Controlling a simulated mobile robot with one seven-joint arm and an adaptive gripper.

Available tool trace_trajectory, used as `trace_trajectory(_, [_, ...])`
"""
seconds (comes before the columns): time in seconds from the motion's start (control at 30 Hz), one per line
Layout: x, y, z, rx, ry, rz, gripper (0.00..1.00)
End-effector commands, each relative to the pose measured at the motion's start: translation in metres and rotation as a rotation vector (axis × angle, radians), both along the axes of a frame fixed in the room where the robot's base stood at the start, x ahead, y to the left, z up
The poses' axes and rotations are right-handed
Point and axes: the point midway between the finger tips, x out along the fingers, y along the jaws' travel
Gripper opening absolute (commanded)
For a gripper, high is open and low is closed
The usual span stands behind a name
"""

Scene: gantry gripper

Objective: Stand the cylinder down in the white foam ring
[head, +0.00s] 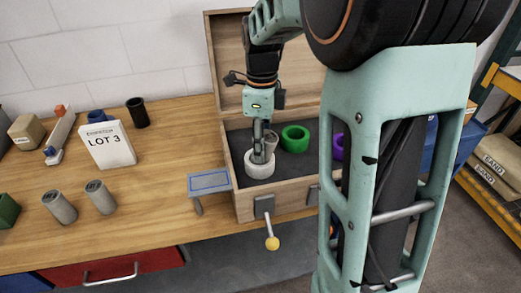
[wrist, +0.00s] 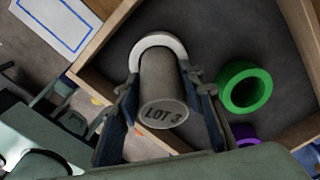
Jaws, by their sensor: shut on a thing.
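A grey cylinder with "LOT 3" on its end face (wrist: 164,114) is held between the fingers of my gripper (head: 263,143). My gripper also shows in the wrist view (wrist: 165,98), its fingers closed on both sides of the cylinder. The white foam ring (head: 259,170) lies in the open wooden case, directly under the gripper. In the wrist view the white ring (wrist: 160,38) shows around the cylinder's far end. The cylinder looks about upright and lined up with the ring. Its lower end is hidden, so I cannot tell how deep it sits.
A green ring (head: 295,138) and a purple ring (head: 338,146) lie in the case right of the white one. The wooden case walls (head: 285,204) surround them. Two grey cylinders (head: 100,197) (head: 60,207), a LOT 3 card (head: 107,148) and a black cup (head: 137,113) stand on the bench.

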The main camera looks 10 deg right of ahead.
Motion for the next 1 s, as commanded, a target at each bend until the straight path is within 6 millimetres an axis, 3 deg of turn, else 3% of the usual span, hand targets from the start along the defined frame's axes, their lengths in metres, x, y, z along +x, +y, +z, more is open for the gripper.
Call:
trace_trajectory(0.17, [0.002, 0.006, -0.003, 0.009, -0.005, 0.005, 0.0])
trace_trajectory(0.2, [0.001, 0.007, -0.003, 0.01, -0.003, 0.005, 0.38])
trace_trajectory(0.33, [0.002, 0.006, -0.002, 0.009, -0.005, 0.005, 0.52])
trace_trajectory(0.73, [0.003, 0.004, 0.009, 0.006, -0.01, 0.003, 0.53])
trace_trajectory(1.0, [0.003, 0.004, 0.062, 0.005, -0.013, 0.003, 0.53])
